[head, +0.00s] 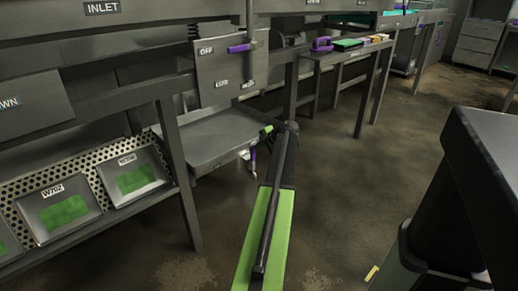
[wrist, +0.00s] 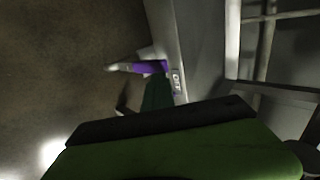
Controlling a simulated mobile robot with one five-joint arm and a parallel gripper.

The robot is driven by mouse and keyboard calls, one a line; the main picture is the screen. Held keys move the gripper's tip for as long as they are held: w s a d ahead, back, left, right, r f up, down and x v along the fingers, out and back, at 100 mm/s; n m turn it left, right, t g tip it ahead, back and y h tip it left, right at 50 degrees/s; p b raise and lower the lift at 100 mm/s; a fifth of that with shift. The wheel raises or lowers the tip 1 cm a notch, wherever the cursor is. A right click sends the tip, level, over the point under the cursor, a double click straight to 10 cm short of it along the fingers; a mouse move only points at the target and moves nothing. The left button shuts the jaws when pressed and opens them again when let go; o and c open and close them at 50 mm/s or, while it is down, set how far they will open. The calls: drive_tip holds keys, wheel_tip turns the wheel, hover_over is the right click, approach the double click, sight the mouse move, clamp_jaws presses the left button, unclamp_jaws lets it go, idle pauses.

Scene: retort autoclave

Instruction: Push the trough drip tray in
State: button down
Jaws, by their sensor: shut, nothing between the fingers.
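The trough drip tray (head: 215,138) is a flat grey metal tray under the OFF panel, standing out to the right from beneath the bench. Its front face carries a purple handle (head: 252,160), partly hidden by my arm. In the wrist view the purple handle (wrist: 150,67) lies beside a small label on the tray's grey front wall (wrist: 165,35). My gripper (head: 265,132) is at the tray's right front edge, shut and empty. In the wrist view its dark green fingers (wrist: 158,92) are close to the handle and wall; I cannot tell whether they touch.
An OFF panel (head: 225,72) with a purple lever hangs above the tray. A bench leg (head: 181,170) stands left of it. Perforated racking with labelled grey bins (head: 65,210) is at lower left. A shelf with small items (head: 345,50) is behind.

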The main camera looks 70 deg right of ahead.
drive_tip(key=s+f+p+v, duration=0.2)
drive_tip(key=p+v, duration=0.5)
drive_tip(key=v, duration=0.6)
drive_tip(key=shift+a, duration=0.25)
drive_tip(key=shift+w, duration=0.15)
